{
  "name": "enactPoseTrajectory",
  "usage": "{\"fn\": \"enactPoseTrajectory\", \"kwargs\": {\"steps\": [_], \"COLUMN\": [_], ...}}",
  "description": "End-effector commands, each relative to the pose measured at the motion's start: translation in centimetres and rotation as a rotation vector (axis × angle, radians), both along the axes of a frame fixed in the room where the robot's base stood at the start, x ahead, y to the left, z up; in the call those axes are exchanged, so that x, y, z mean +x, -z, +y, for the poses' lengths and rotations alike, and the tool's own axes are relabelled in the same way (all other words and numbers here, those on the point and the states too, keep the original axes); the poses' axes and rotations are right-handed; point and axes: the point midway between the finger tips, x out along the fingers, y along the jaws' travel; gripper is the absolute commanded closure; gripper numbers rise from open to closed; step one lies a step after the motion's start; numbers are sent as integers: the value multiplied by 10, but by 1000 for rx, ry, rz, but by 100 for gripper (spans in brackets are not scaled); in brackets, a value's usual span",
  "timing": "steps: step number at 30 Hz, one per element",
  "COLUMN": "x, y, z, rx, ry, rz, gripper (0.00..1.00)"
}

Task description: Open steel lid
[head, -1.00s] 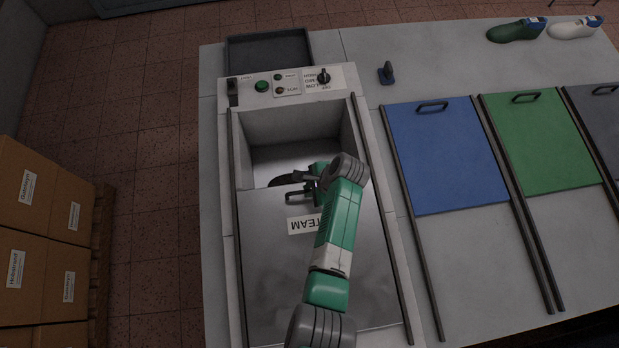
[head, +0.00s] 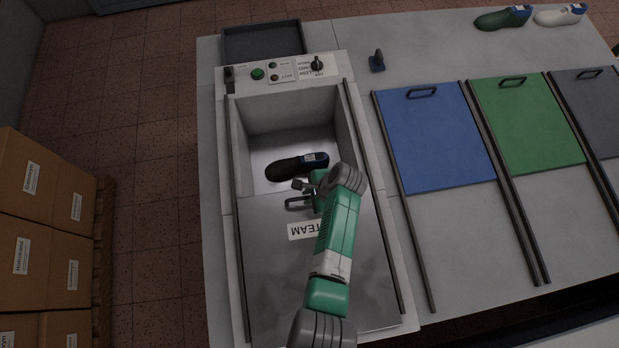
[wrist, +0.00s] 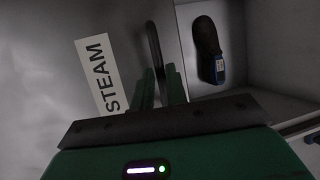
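The steel lid (head: 285,275) is a flat grey sheet with a STEAM label, lying between the side rails of the box. It covers the near part and leaves the far part of the steam box open. Its dark bar handle (head: 292,203) stands near the lid's far edge. In the wrist view the handle (wrist: 153,48) runs down between the fingers of my gripper (wrist: 160,86), which look closed around it. In the head view my gripper (head: 308,188) is at the handle, partly hidden by my wrist.
A dark shoe last (head: 288,168) with a blue top lies in the open box. The control panel (head: 290,70) is at the box's far end. Blue (head: 437,140) and green (head: 527,125) lids lie to the right. Stacked cartons (head: 40,240) stand left on the floor.

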Motion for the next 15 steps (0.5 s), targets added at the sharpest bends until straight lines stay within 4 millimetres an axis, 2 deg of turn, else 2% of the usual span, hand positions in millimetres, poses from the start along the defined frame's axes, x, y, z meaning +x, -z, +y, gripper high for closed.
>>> {"fn": "enactPoseTrajectory", "kwargs": {"steps": [1,3,11,15], "x": [0,0,0,-2], "y": [0,0,-2,-24], "z": [0,0,-1,-10], "rx": [0,0,-1,-1], "ry": [0,0,1,2], "rz": [0,0,-1,-3], "gripper": [75,67,67,67]}}
